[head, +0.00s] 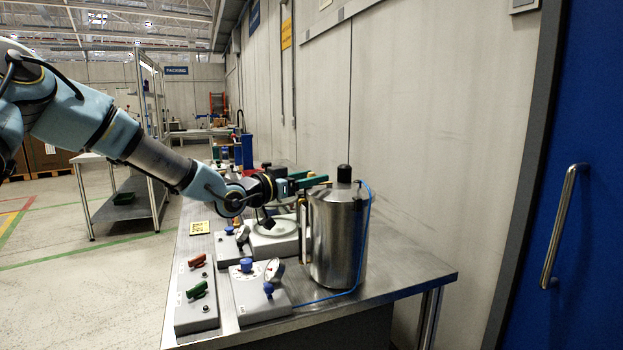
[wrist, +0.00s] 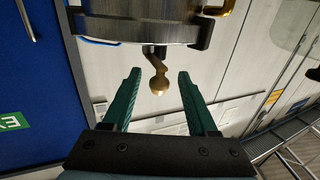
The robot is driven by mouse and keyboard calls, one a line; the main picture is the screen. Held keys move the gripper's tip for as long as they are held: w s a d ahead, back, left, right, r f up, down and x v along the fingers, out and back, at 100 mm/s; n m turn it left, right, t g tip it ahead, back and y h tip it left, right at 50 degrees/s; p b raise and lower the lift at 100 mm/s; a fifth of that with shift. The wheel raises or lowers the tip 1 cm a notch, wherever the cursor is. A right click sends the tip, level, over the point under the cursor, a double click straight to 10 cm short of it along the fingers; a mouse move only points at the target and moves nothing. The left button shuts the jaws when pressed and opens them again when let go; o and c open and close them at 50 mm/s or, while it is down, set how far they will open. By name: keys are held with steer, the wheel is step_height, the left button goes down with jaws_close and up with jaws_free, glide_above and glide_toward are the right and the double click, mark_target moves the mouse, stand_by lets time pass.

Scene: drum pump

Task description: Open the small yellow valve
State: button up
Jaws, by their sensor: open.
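A small brass-yellow knob on a short curved stem (wrist: 159,84), which looks like the small yellow valve, shows in the wrist view below a metal vessel. In the head view I cannot make it out. My gripper (head: 312,182) is by the top of the steel drum (head: 338,240) in the head view. In the wrist view my gripper (wrist: 160,100) has its two green fingers spread. The knob appears between the fingertips, with a visible gap on each side. I cannot tell whether it is at the same depth as the fingers.
The drum stands on a steel table (head: 410,268). A blue hose (head: 355,291) runs from it to a grey box with a blue knob and gauge. A panel with red and green handles (head: 198,290) lies at the left. A wall stands behind and a blue door (head: 580,200) to the right.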

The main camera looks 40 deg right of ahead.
steer(key=a+b, duration=0.2)
steer(key=a, duration=0.8)
steer(key=shift+a, duration=0.2)
steer(key=w+a+f+n+t+y, duration=0.2)
steer(key=w+a+f+n+y, duration=0.15)
steer(key=a+f, duration=0.35)
steer(key=w+a+f+n+t+y, duration=0.25)
steer(key=a+f+y, duration=0.2)
steer(key=a, duration=0.45)
steer(key=w+a+f+n+t+y, duration=0.1)
steer(key=w+a+f+n+y, duration=0.15)
steer(key=a+f+y, duration=0.4)
steer(key=s+a+n+g+y, duration=0.1)
steer(key=s+a+n, duration=0.3)
steer(key=a, duration=0.8)
steer(key=s+a+n+g+y, duration=0.2)
steer(key=s+a, duration=0.6)
steer(key=a, duration=0.5)
steer(key=shift+n+g, duration=0.45)
steer(key=shift+n, duration=0.7)
steer(key=shift+o, duration=0.2)
steer(key=shift+w, duration=0.1)
